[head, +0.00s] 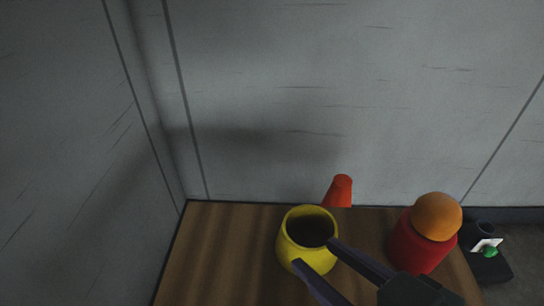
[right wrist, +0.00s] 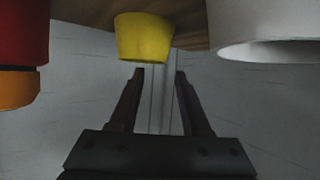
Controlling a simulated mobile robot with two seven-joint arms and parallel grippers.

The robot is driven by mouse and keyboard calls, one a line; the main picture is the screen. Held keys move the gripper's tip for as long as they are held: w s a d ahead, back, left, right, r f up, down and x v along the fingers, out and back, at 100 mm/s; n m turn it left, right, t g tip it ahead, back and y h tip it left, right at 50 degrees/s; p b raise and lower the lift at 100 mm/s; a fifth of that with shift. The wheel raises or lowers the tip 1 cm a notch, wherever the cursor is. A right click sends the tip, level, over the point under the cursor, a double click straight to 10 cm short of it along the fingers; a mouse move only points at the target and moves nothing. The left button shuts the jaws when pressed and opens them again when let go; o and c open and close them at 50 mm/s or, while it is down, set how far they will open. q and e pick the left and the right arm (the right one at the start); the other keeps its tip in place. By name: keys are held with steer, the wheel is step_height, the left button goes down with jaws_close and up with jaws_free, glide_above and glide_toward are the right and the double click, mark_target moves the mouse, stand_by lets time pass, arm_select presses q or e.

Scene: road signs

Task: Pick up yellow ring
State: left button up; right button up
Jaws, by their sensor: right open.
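The yellow ring (head: 291,255) stands on the wooden table as a short, hollow, rounded cylinder with a dark inside. It also shows in the right wrist view (right wrist: 145,38), just beyond the fingertips. My right gripper (head: 314,252) comes in from the lower right with its fingers apart and nothing between them. In the head view its fingertips overlap the ring's near right side. In the right wrist view the gripper (right wrist: 160,72) points at the ring, with a small gap showing. I cannot tell whether a finger touches it. My left gripper is not in view.
A red container (head: 414,247) with an orange ball (head: 437,216) on top stands right of the ring. An orange-red cone-like piece (head: 339,191) is behind it. A white round object (right wrist: 275,50) shows in the right wrist view. The table's (head: 215,245) left part is clear; walls stand behind and left.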

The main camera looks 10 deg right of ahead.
mark_target(291, 242)
steer(key=b+x, duration=0.2)
steer(key=x, duration=0.1)
steer(key=b+x, duration=0.1)
steer(key=x, duration=0.1)
steer(key=shift+a+f, duration=0.2)
steer(key=shift+a, duration=0.2)
steer(key=shift+w, duration=0.25)
steer(key=shift+c, duration=0.4)
jaws_close()
steer(key=shift+s, duration=0.1)
